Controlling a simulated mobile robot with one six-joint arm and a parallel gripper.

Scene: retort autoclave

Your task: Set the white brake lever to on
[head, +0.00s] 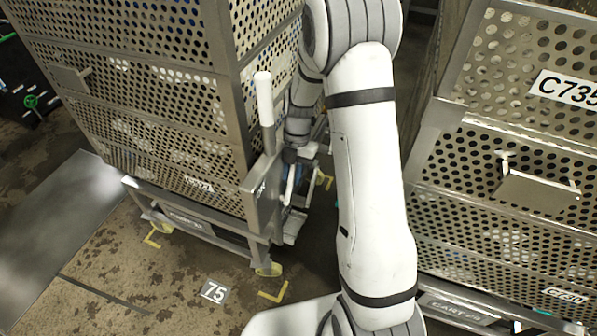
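The brake lever shows as a white cylindrical grip (264,98) standing nearly upright at the near right corner of the left perforated cart (175,140). Its lower end runs into a steel bracket (262,200) on that corner, with small lettering too small to read. My gripper (292,200) is to the right of the bracket and below the white grip, partly hidden by the bracket and my own arm. I see no contact with the grip. Whether the fingers are open or shut is not clear.
A second perforated cart (495,200) marked C735 stands close on the right, with a handle on its side. Between the carts is a narrow gap, largely filled by my arm. Floor marker 75 (214,290) and yellow corner marks lie on open floor in front.

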